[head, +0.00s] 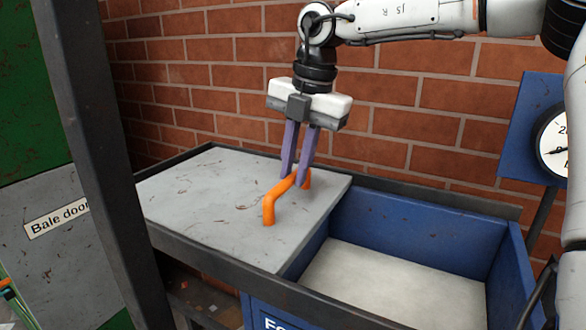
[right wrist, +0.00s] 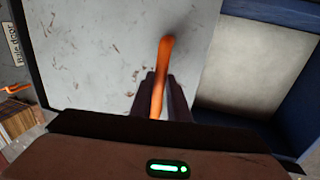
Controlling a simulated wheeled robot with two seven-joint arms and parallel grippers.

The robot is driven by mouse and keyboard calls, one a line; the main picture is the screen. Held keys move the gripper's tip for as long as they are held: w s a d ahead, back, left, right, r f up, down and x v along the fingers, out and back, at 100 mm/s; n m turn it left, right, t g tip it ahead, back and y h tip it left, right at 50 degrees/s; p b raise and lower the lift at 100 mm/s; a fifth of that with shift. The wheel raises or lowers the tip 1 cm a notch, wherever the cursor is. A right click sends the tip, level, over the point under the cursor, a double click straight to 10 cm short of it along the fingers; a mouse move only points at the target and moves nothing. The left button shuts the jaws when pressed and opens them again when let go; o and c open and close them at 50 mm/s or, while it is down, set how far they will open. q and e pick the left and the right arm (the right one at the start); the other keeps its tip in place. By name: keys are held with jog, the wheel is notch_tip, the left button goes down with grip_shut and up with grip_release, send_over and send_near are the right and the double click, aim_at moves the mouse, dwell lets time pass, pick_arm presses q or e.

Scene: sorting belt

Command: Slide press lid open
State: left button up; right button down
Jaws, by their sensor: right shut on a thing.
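The press lid (head: 205,205) is a scuffed grey plate lying flat over the left part of the press. The right part of the press stands uncovered, with blue walls and a pale floor. An orange bar handle (head: 268,208) stands on the lid near its right edge. My right gripper (head: 301,178) points down from above and is shut on the far part of the handle. In the right wrist view the handle (right wrist: 164,60) runs between the two fingers (right wrist: 158,98), over the lid (right wrist: 95,60). My left gripper is in neither view.
The blue open chamber (head: 395,275) lies right of the lid, inside a dark frame rim (head: 215,262). A dark post (head: 95,165) stands at left, by a panel marked "Bale door" (head: 60,222). A gauge (head: 553,148) is at right, before a brick wall.

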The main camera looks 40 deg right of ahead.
jog(key=shift+w+r, duration=0.15)
jog(key=c, duration=1.7)
grip_release()
jog(key=r, duration=0.3)
jog(key=s+r, duration=0.1)
jog(key=r, duration=0.2)
jog(key=s+r, duration=0.1)
jog(key=r, duration=0.3)
jog(key=shift+d, duration=0.3)
